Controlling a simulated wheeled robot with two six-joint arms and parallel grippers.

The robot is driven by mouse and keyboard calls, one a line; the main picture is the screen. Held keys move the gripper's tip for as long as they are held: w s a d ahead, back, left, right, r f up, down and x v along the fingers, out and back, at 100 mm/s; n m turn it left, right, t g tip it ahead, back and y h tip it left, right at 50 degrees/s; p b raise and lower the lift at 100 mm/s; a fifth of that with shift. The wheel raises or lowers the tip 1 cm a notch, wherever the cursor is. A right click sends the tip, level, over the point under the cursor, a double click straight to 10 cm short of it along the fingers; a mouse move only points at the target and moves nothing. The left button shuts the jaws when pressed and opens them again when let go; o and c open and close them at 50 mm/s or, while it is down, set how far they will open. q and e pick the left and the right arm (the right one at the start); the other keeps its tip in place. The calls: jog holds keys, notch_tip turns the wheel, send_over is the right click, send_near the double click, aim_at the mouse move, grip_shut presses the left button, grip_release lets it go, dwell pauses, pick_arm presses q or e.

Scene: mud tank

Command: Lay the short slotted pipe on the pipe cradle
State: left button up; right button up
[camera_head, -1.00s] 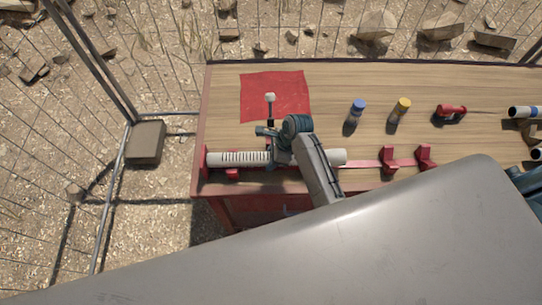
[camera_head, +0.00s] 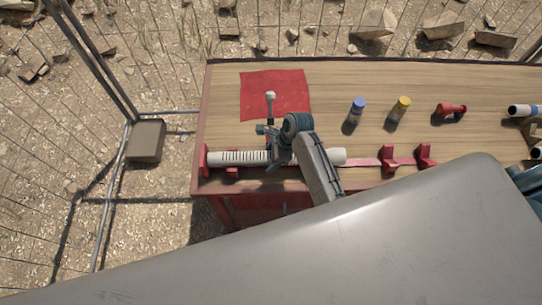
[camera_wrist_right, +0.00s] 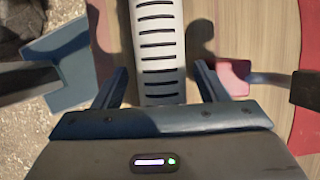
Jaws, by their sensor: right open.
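The white slotted pipe (camera_head: 235,158) lies level along the red pipe cradle (camera_head: 387,157) near the table's front edge. Its left end is by a red upright. A plain white length (camera_head: 337,156) shows right of my arm; the arm hides whether it is the same pipe. My right gripper (camera_head: 270,147) is over the pipe. In the right wrist view, the open right gripper (camera_wrist_right: 160,84) has its fingers on either side of the slotted pipe (camera_wrist_right: 158,40), with gaps at both sides. Contact beneath the pipe is hidden. My left gripper is not in view.
A red cloth (camera_head: 285,88) lies behind the pipe, with a white-tipped item (camera_head: 270,97) over it. Blue-capped (camera_head: 357,108) and yellow-capped (camera_head: 401,107) bottles and a red-handled tool (camera_head: 450,110) are farther right. More white pipes (camera_head: 522,111) are at the right edge.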

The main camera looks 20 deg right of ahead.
jog(key=b+v, duration=0.2)
jog(key=v, duration=0.8)
jog(key=shift+d+r, duration=0.15)
jog(key=shift+r, duration=0.05)
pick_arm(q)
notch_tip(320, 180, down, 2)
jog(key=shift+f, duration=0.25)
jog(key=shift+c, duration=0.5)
